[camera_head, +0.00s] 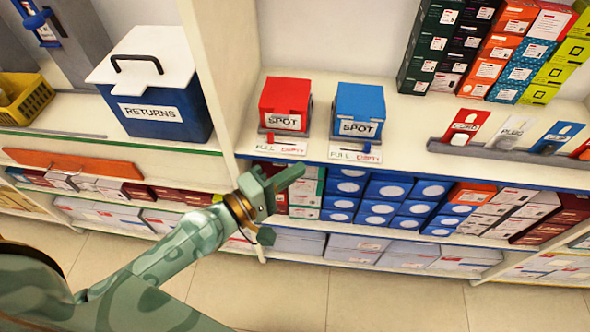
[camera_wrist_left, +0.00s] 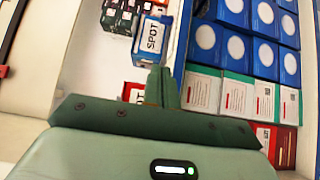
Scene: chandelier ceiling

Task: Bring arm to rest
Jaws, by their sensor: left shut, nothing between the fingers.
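My left gripper (camera_head: 284,178) is green and reaches in from the lower left in the head view. It is shut and empty, in front of the shelf unit and below the front edge of the upper shelf. Its closed fingers also show in the left wrist view (camera_wrist_left: 162,88), pointing toward the shelf. My right gripper is not in either view. A red box (camera_head: 285,98) and a blue box (camera_head: 359,106), both labelled SPOT, stand on the upper shelf beyond the left gripper. The blue one also shows in the left wrist view (camera_wrist_left: 152,38).
A blue RETURNS bin (camera_head: 160,112) with a white lid stands on the left shelf. Stacked cartons (camera_head: 385,195) fill the lower shelf behind the gripper. An upright divider (camera_head: 222,60) parts the shelves. The tiled floor (camera_head: 350,298) in front is clear.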

